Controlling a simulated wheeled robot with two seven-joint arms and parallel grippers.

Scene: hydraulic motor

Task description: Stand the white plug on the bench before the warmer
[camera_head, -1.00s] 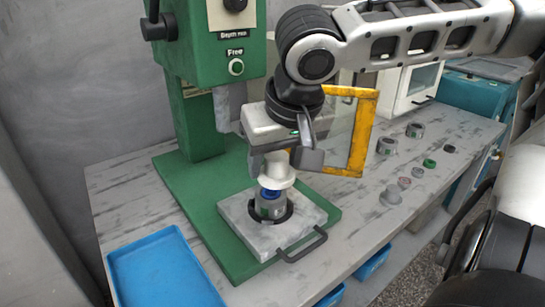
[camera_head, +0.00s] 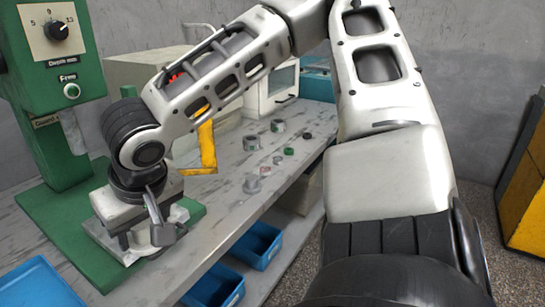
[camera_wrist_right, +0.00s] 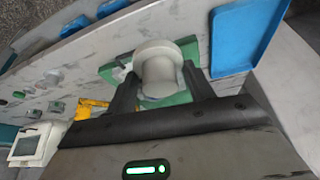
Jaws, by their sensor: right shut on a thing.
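My right gripper (camera_head: 160,232) is over the front edge of the green press base, its fingers pointing down. In the right wrist view its two dark fingers are shut on the white plug (camera_wrist_right: 158,68), which has a round flange and a narrower body. In the head view the plug is mostly hidden behind the fingers. The warmer appears to be the white box with a window (camera_head: 271,88) at the back of the bench; it also shows in the right wrist view (camera_wrist_right: 35,146). My left gripper is out of view.
The green press (camera_head: 62,110) stands at left, with a yellow frame (camera_head: 208,148) beside it. Several small rings and a grey flanged part (camera_head: 252,184) lie on the bench (camera_head: 225,215). A blue tray (camera_head: 38,285) lies at lower left.

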